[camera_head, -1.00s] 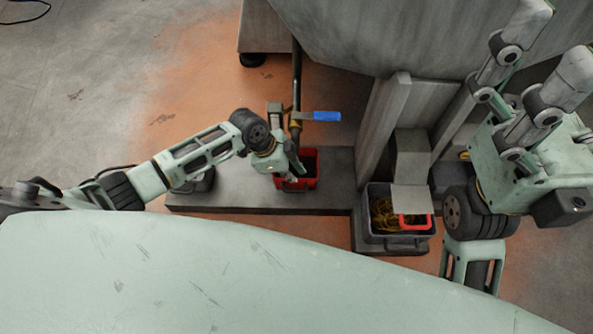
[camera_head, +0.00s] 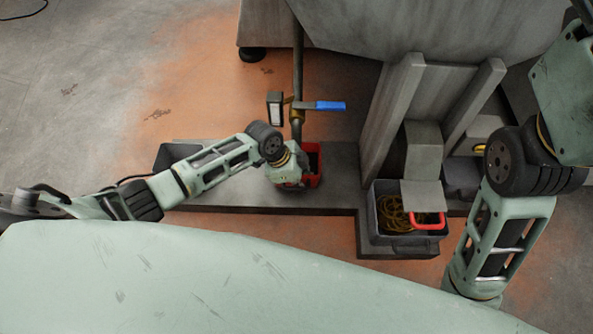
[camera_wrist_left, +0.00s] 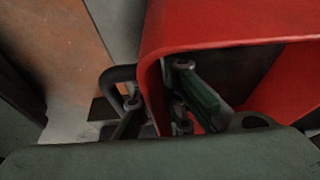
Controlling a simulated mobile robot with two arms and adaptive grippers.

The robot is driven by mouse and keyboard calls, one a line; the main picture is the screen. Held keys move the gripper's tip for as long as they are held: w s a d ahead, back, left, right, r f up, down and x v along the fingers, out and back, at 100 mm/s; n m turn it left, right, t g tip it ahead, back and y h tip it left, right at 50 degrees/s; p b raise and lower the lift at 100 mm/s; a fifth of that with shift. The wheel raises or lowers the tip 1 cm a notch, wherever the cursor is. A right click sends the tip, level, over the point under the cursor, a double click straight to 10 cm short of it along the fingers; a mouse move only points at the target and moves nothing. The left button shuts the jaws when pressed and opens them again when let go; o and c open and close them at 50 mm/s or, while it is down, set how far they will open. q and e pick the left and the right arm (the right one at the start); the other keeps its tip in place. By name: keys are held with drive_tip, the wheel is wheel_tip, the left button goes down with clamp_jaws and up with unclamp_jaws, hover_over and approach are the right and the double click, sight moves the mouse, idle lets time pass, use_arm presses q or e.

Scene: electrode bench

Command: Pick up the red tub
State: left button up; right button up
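The red tub (camera_head: 313,180) stands on the grey plinth, partly hidden under my left gripper (camera_head: 287,176), which comes down over its left side. In the left wrist view the tub (camera_wrist_left: 215,28) fills the upper right. There, my left gripper's (camera_wrist_left: 158,95) fingers straddle the tub's near wall, one inside the tub and one outside beside a dark loop. The fingers look apart, with no clear squeeze on the wall.
A grey bin (camera_head: 377,213) with yellowish coiled material and a red-handled thing (camera_head: 428,223) stands right of the tub. A pipe with a blue valve lever (camera_head: 329,106) rises just behind the tub. Grey upright panels (camera_head: 392,120) stand to the right. The left floor is open.

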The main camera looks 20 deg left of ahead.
use_arm(q)
clamp_jaws()
drive_tip(key=shift+r+p, duration=0.3)
drive_tip(key=shift+p, duration=0.05)
idle(0.4)
